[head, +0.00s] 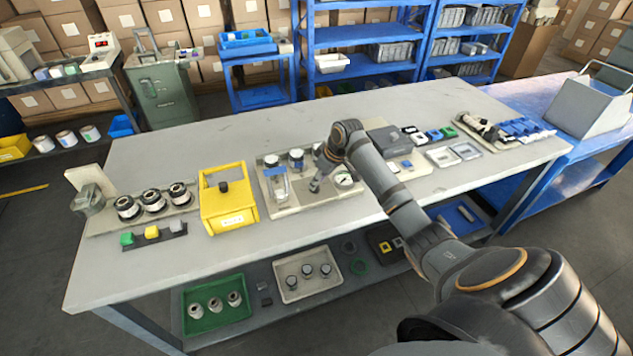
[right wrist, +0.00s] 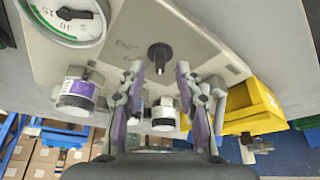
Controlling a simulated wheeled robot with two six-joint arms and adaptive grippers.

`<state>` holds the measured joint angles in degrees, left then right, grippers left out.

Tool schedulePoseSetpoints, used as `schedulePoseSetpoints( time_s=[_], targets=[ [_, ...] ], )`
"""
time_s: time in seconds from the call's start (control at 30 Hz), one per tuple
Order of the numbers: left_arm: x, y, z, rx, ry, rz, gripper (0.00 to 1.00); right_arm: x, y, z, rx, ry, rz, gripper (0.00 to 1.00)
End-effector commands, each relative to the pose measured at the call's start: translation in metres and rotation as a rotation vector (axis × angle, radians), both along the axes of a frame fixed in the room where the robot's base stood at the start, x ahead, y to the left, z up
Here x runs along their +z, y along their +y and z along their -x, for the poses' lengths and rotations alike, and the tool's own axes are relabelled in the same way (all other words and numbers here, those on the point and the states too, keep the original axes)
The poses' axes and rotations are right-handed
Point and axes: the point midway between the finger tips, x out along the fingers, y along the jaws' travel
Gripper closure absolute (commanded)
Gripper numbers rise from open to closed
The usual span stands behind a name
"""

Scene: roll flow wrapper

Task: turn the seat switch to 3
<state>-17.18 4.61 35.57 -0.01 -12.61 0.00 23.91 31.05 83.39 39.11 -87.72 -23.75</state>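The seat switch, a small black knob (right wrist: 159,56), stands on a pale panel (right wrist: 215,62) in the right wrist view. Faint marks are printed beside it, too small to read surely. In the head view the panel (head: 328,196) lies on the table, and I cannot make out the switch near my gripper. My right gripper (head: 315,184) is over the panel. In the wrist view its two fingers (right wrist: 161,76) are spread, with the knob ahead of the gap between them. I see no contact with the knob. My left gripper is not in view.
A round gauge (right wrist: 68,18) and labelled cylinders (right wrist: 76,92) are on the panel near the fingers. A yellow box (head: 228,200) stands left of the panel. A dark grey case (head: 388,139) is to its right. The table's front strip is clear.

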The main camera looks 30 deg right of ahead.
Motion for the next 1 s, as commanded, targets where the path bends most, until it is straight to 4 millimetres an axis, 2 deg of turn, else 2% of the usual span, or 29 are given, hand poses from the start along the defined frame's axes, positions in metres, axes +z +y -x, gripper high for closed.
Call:
schedulePoseSetpoints(
  time_s=[0.13, 0.43, 0.47, 0.7, 1.0],
  targets=[
    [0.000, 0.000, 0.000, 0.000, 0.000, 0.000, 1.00, -0.015, 0.002, -0.006, -0.001, 0.000, 0.000, 0.65],
    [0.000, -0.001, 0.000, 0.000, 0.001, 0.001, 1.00, -0.019, 0.003, -0.007, 0.001, 0.000, 0.001, 0.65],
    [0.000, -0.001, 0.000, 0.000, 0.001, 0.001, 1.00, -0.019, 0.003, -0.007, 0.001, 0.000, 0.001, 0.66],
    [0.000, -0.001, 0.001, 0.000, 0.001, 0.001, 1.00, -0.019, 0.003, -0.007, 0.000, 0.000, 0.001, 0.99],
    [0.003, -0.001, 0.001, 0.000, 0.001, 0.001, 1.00, -0.017, 0.003, -0.007, -0.009, 0.000, 0.001, 1.00]
  ],
)
